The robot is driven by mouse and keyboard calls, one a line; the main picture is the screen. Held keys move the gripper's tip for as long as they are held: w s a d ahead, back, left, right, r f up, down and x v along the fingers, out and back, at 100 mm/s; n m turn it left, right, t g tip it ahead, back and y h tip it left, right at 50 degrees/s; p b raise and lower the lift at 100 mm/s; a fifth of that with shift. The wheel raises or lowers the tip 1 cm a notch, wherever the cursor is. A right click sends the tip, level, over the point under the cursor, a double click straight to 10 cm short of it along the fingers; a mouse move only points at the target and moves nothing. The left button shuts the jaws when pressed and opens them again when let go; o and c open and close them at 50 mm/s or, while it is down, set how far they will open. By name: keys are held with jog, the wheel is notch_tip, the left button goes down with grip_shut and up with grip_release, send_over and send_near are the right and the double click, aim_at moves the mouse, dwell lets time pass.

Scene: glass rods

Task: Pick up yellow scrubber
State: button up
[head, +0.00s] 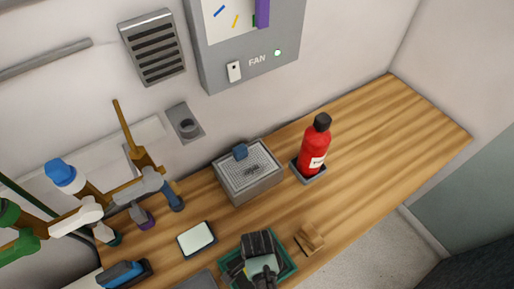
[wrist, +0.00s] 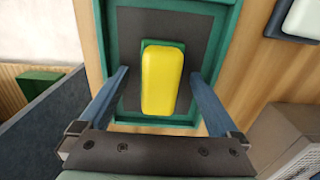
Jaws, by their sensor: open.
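The yellow scrubber (wrist: 163,82) lies in a teal-rimmed tray (wrist: 226,35) with a dark floor, seen in the wrist view. A bit of green shows at its far end. My gripper (wrist: 160,72) is open, with one finger on each side of the scrubber and a gap on both sides. I cannot tell how far the fingertips are above the tray floor. In the head view my gripper (head: 260,262) is over the teal tray (head: 287,262) at the bottom, and the scrubber is hidden there.
A wooden block (head: 309,238) sits right of the tray. A grey box with a mesh top (head: 250,180) and a red bottle (head: 313,152) stand behind. A pale-topped pad (head: 196,238) and several tools are at left. The counter's right end (head: 400,120) is clear.

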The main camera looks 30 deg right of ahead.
jog(key=c, duration=1.4)
jog(key=shift+r, duration=0.1)
jog(key=shift+c, duration=0.2)
notch_tip(320, 180, up, 10)
jog(key=shift+f, duration=0.1)
jog(key=o, duration=0.7)
jog(key=c, duration=0.5)
